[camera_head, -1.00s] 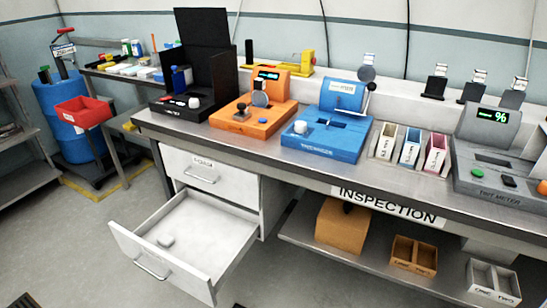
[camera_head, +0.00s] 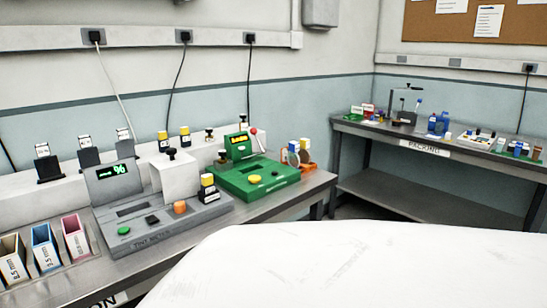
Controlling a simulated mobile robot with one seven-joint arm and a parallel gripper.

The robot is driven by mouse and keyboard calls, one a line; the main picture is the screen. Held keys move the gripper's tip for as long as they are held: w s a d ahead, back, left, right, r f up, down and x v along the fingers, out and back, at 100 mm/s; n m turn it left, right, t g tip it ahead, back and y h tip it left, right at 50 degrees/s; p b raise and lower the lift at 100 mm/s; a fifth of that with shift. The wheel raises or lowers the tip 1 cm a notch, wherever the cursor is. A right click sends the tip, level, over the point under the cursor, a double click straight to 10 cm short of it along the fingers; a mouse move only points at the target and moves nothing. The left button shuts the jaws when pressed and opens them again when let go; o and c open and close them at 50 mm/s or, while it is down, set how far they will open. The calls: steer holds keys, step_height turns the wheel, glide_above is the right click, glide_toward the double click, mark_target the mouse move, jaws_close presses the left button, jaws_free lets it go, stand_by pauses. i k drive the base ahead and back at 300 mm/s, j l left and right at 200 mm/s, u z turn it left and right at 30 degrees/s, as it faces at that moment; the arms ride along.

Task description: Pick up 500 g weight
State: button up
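I cannot make out a thing clearly marked as the 500 g weight. Small dark-knobbed pieces stand behind the machines on the inspection bench, one of them (camera_head: 222,156) left of the green machine; their labels are too small to read. A black block with a yellow and white top (camera_head: 208,188) stands at the right end of the grey tint meter (camera_head: 165,228). My gripper is not in view. A large smooth white shape, which seems to be part of my own arm, fills the lower right and hides the floor and bench front there.
The steel inspection bench (camera_head: 312,184) holds labelled bins (camera_head: 45,247) at left and a green machine (camera_head: 258,178) with small orange items (camera_head: 308,166) at its right. A packing bench (camera_head: 400,190) with several small items stands in the far right corner.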

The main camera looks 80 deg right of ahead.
mark_target(222, 153)
steer(key=z, duration=1.95)
steer(key=i+z, duration=0.45)
steer(key=i, duration=0.2)
steer(key=i+j+z, duration=0.15)
steer(key=i+z, duration=0.25)
steer(key=i, duration=0.3)
